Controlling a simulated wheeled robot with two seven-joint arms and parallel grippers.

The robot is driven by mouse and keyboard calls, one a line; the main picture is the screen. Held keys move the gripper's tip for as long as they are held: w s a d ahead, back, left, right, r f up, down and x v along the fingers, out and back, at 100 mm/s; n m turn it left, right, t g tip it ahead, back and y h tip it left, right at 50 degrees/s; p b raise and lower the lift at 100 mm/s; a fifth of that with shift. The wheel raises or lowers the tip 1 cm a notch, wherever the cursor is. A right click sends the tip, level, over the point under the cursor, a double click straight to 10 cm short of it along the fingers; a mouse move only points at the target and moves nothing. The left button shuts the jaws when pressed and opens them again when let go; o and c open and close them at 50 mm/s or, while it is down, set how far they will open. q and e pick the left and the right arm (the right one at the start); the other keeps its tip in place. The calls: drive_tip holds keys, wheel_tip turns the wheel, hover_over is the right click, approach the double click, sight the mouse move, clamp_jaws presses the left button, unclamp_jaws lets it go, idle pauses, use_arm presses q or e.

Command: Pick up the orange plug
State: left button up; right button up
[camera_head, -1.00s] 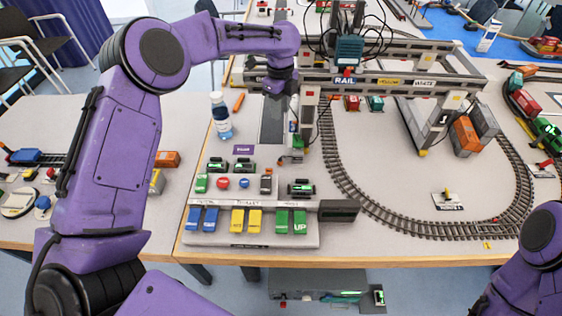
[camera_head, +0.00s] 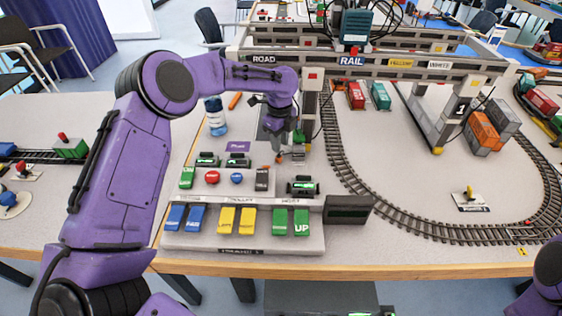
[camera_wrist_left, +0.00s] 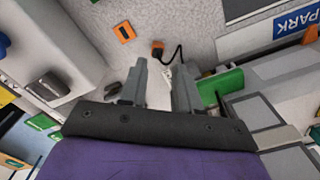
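The orange plug (camera_wrist_left: 157,46) is a small orange block with a black cable running off it, seen in the left wrist view just beyond the fingertips. A small orange spot that may be the plug shows by the gripper in the head view (camera_head: 279,159). My left gripper (camera_wrist_left: 160,75) is open, its two grey fingers apart with nothing held between them. In the head view my left gripper (camera_head: 292,152) points down behind the control panel, partly hidden by its own wrist. My right gripper is out of view.
A button panel (camera_head: 245,243) stands in front of the gripper. A water bottle (camera_head: 216,118) stands to its left. A grey gantry crane (camera_head: 375,66) rises behind and right, above the rail loop (camera_head: 345,174). A flat orange piece (camera_wrist_left: 124,31) lies left of the plug in the wrist view.

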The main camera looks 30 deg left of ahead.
sight(279, 155)
use_arm(q)
drive_tip(key=f, duration=0.3)
drive_tip(key=f+p, duration=0.1)
drive_tip(key=f, duration=0.1)
drive_tip(key=shift+a+f, duration=0.2)
drive_tip(key=shift+f, duration=0.2)
drive_tip(key=shift+s, duration=0.1)
clamp_jaws()
drive_tip(key=shift+r, duration=0.2)
